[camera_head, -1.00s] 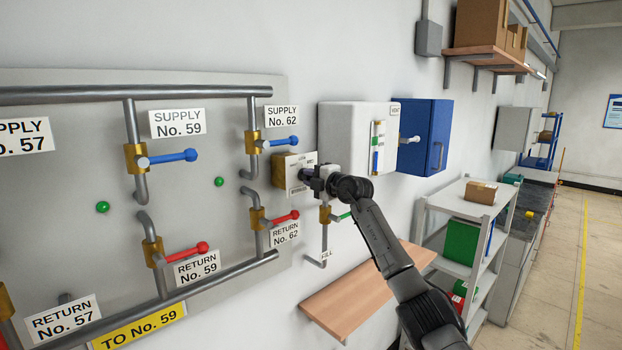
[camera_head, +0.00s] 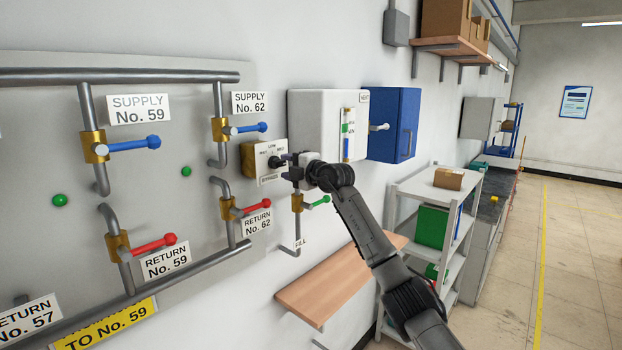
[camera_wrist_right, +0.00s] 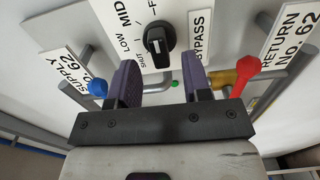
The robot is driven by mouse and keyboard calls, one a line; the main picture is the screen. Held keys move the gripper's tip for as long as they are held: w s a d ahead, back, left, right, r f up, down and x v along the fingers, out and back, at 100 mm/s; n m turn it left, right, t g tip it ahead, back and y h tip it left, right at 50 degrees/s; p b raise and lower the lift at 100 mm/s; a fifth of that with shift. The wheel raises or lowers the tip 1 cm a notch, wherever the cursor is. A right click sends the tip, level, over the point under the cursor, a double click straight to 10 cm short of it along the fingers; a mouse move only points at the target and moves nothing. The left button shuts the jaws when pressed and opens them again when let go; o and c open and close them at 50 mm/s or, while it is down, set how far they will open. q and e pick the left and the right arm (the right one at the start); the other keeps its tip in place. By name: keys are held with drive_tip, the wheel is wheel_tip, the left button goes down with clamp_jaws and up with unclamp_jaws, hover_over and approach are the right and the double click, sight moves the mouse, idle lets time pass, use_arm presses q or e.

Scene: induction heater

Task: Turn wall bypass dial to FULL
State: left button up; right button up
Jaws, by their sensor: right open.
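The bypass dial is a black knob (camera_head: 277,162) on a white plate (camera_head: 262,176) on the face of a brass-coloured box on the wall. In the right wrist view the knob (camera_wrist_right: 158,42) has a white mark, and the plate shows SHUT, LOW, MID and an F-word cut off at the top edge. I cannot tell for sure which word the knob points to. My right gripper (camera_head: 288,168) is open and empty, just off the plate. In the wrist view its two purple-grey fingers (camera_wrist_right: 160,85) stand apart, with the knob beyond the gap, untouched. My left gripper is not in view.
Red return handle No. 62 (camera_head: 258,204) and blue supply handle No. 62 (camera_head: 250,128) stick out nearby on the left. A green-handled fill valve (camera_head: 318,202) is just below my gripper. A white box (camera_head: 318,110) and a wooden shelf (camera_head: 330,285) are on the wall.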

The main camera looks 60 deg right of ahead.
drive_tip(key=b+v, duration=0.5)
drive_tip(key=v, duration=0.5)
drive_tip(key=shift+s, duration=0.3)
